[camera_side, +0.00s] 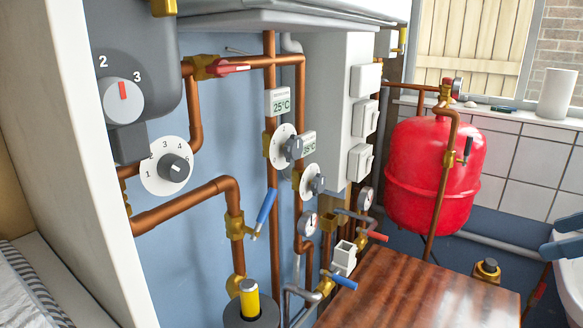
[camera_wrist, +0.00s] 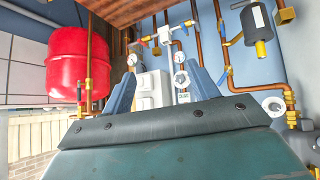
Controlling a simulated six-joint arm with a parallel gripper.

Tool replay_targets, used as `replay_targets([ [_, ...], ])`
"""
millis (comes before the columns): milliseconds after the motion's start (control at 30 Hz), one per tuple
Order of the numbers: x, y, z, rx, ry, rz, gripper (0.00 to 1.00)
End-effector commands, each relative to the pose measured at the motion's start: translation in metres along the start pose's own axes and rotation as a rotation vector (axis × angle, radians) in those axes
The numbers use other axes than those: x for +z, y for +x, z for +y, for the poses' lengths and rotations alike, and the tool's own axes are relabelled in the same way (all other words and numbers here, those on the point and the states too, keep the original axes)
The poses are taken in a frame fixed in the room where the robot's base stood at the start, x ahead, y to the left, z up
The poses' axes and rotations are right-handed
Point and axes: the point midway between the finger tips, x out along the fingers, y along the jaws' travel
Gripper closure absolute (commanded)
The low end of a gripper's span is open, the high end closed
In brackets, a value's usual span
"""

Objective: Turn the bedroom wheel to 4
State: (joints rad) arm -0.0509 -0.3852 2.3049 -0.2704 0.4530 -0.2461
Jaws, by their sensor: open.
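No legible label marks which wheel is the bedroom one. In the side view a white dial (camera_side: 150,184) numbered from 1 up has a grey knob (camera_side: 175,168); its pointer direction is unclear. Two smaller white wheels with grey handles, an upper one (camera_side: 279,146) and a lower one (camera_side: 310,183), sit beside 25°C displays. A knob with a red mark (camera_side: 124,100) is on the grey box, between 2 and 3. My gripper (camera_side: 562,236) is at the right edge, far from the dials. In the upside-down wrist view my gripper (camera_wrist: 163,88) is open, its blue fingers apart and empty.
A red tank (camera_side: 435,170) stands between my gripper and the wheels. Copper pipes, blue-handled valves (camera_side: 266,207) and white switch boxes (camera_side: 362,117) crowd the wall. A brown wooden top (camera_side: 415,295) lies below, bare where visible.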

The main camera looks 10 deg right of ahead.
Motion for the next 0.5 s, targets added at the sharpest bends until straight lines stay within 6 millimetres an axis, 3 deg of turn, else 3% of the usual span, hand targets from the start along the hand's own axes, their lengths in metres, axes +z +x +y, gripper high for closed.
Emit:
replay_targets([
  [200,-0.059,0.04,-0.013,-0.1,-0.142,0.156,0.41],
  [500,-0.13,0.09,-0.036,-0.212,-0.277,0.398,0.41],
])
